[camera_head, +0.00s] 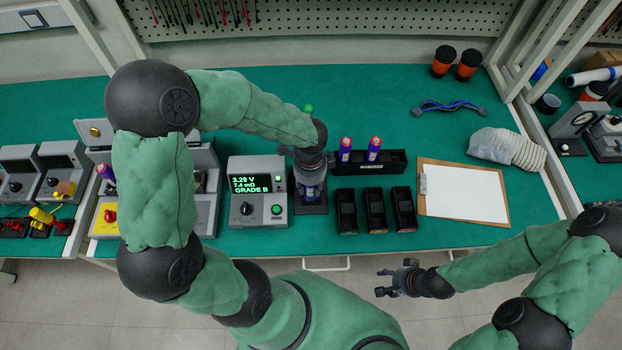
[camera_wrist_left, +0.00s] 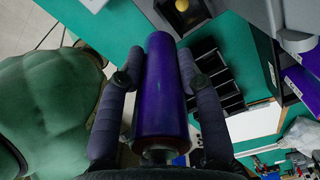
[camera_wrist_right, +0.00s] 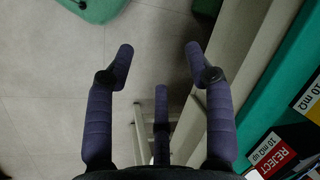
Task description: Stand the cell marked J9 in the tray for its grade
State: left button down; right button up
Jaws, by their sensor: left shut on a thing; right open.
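My left gripper (camera_head: 311,165) is shut on a purple cell (camera_wrist_left: 162,95), over the black stand beside the tester (camera_head: 257,192). The cell's lower part (camera_head: 310,190) shows below the fingers; whether it touches the stand is unclear. No J9 mark is readable. The tester display reads 3.29 V, 7.4 mΩ, GRADE B. Three black trays, left (camera_head: 346,211), middle (camera_head: 375,211) and right (camera_head: 403,209), look empty right of the stand. My right gripper (camera_head: 381,282) is open and empty in front of the table; it also shows in the right wrist view (camera_wrist_right: 160,55).
A black rack (camera_head: 345,167) behind the trays holds two purple cells (camera_head: 374,148). A clipboard (camera_head: 463,192) lies right of the trays. In the right wrist view, a REJECT label (camera_wrist_right: 272,157) shows at the table edge. Another purple cell (camera_head: 105,172) is at the far left.

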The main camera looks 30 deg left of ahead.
pick_arm(q)
jog(key=s+d+r+p, duration=0.2)
jog(key=s+d+r, duration=0.25)
jog(key=s, duration=0.35)
jog(key=w+d+f+b, duration=0.4)
jog(key=w+d+b, duration=0.1)
jog(key=w+d, duration=0.2)
jog(key=w+d+f+b, duration=0.5)
jog(key=w+d, duration=0.1)
jog(key=d, duration=0.3)
jog(key=shift+w+d+b, duration=0.25)
jog(key=shift+w+b, duration=0.1)
jog(key=shift+b, duration=0.05)
jog(key=shift+f+b, duration=0.9)
jog(key=shift+f, duration=0.65)
